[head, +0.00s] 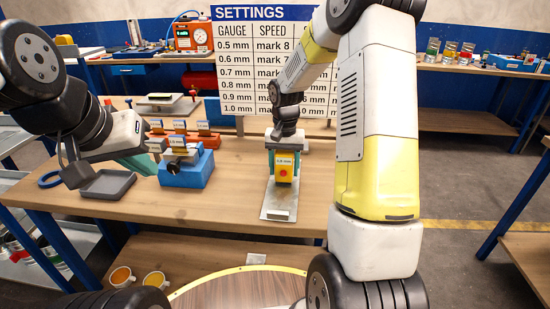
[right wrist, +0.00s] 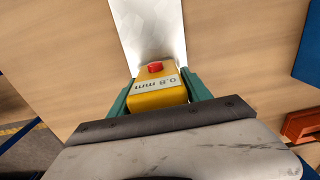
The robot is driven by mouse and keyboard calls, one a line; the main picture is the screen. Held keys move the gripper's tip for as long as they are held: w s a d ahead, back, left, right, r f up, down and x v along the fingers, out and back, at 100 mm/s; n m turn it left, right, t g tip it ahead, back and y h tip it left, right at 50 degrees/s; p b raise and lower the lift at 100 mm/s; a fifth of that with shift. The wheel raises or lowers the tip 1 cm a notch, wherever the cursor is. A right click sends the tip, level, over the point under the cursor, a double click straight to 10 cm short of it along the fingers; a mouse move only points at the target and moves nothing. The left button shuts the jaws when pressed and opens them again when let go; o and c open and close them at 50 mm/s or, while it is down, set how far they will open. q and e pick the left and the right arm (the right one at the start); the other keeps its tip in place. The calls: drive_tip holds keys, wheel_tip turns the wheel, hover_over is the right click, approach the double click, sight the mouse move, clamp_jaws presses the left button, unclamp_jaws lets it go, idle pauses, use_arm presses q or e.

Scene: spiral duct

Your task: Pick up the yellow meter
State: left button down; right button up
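The yellow meter (head: 284,171), with a red button and a label reading "0.8 mm", is upright over a bare metal sheet (head: 279,204) on the wooden bench. My right gripper (head: 284,160) comes down over it from above. In the right wrist view, its teal fingers (right wrist: 159,92) lie against both sides of the yellow meter (right wrist: 158,94), with no clear gap. I cannot tell whether the meter touches the sheet. My left gripper (head: 142,163) is off to the left, near the blue vise; its finger gap is not clear.
A blue vise block (head: 187,169) stands left of the meter, with orange blocks (head: 180,136) behind it. A grey tray (head: 108,185) and blue ring (head: 50,179) lie further left. The settings board (head: 262,62) stands behind. Bench right of the sheet is clear.

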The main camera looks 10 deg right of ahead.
drive_tip(key=c, duration=1.1)
clamp_jaws()
drive_tip(key=shift+r, duration=0.15)
